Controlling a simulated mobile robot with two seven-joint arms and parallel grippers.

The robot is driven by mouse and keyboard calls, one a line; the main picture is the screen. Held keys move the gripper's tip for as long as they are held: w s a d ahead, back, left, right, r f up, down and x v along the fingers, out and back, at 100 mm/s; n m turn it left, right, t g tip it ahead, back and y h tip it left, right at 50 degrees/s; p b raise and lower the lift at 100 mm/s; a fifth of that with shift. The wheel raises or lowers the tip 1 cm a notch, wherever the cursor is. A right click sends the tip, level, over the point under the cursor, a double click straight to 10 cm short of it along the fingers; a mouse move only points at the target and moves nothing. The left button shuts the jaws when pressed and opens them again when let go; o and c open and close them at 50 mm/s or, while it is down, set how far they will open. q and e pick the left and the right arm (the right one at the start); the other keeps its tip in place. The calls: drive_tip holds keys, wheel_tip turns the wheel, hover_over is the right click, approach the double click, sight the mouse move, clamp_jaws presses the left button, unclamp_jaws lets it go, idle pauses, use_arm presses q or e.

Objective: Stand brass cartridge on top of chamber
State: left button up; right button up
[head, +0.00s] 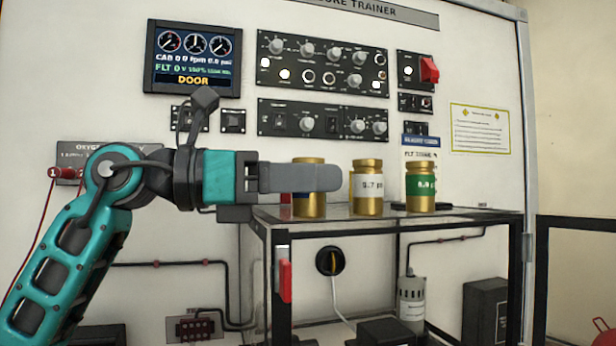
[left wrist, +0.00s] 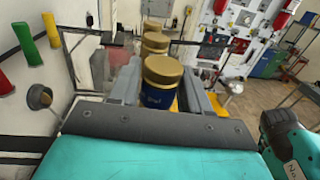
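A brass cartridge (head: 309,207) with a dark blue label stands at the left of the chamber's top (head: 390,216), upright. My left gripper (head: 300,178) reaches in level from the left, and its near finger crosses in front of this cartridge. In the left wrist view the blue-labelled cartridge (left wrist: 160,92) sits between the two fingers. Whether both fingers press on it I cannot tell. A white-labelled brass cartridge (head: 367,190) and a green-labelled one (head: 421,190) stand to its right, apart from the gripper. My right gripper does not show in the head view.
The chamber has a dark frame and a red handle (head: 285,280) at its left front. The trainer panel with a screen (head: 193,60) and knobs rises close behind. The chamber's top is clear right of the green-labelled cartridge. A dark railing (head: 575,225) stands at the right.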

use_arm(q)
drive_tip(key=o, duration=0.3)
drive_tip(key=shift+o, duration=0.2)
drive_tip(key=shift+r, duration=0.3)
drive_tip(key=shift+a, duration=0.35)
drive_tip(key=b+v, duration=0.1)
drive_tip(key=v, duration=1)
drive_tip(key=shift+a, duration=0.15)
